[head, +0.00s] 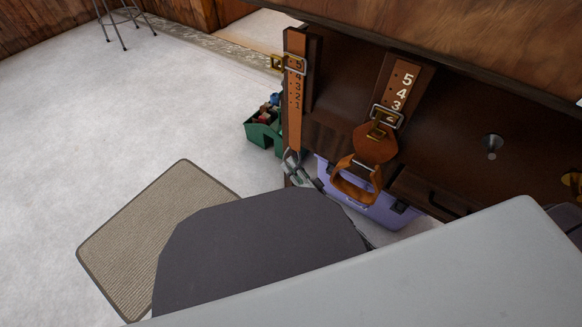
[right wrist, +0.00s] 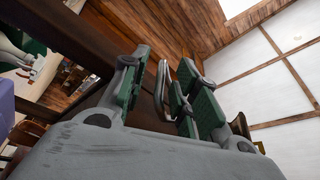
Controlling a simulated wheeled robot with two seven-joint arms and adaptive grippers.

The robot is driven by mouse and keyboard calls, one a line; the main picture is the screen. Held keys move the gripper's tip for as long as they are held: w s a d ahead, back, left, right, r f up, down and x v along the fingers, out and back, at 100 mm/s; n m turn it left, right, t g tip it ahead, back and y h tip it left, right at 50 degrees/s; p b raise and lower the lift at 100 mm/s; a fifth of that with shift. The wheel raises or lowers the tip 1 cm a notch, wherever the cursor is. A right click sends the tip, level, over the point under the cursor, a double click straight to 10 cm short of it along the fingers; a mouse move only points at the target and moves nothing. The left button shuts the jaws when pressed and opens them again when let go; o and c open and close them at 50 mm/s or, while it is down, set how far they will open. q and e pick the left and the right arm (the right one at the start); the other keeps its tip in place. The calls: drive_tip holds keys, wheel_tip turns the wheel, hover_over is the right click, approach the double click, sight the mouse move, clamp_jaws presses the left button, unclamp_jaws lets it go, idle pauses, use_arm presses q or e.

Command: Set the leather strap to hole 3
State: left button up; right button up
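A brown leather strap (head: 295,110) hangs at the left end of the dark cabinet, numbered 5 to 1 from top down. Its metal buckle (head: 294,63) sits at the top, close to the 5. A second strap (head: 399,80) hangs to the right; its buckle (head: 386,117) is near the 2, with a brown leather loop (head: 355,180) below. My left gripper is out of view.
A purple box (head: 375,208) and a green caddy (head: 263,134) stand low by the cabinet. A metal knob (head: 492,144) sticks out at the right. A beige mat (head: 150,235) and a stool (head: 124,17) are on the otherwise clear pale floor.

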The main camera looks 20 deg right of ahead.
drive_tip(key=shift+w+a+r, duration=0.1)
drive_tip(key=shift+w, duration=0.2)
clamp_jaws()
idle(0.5)
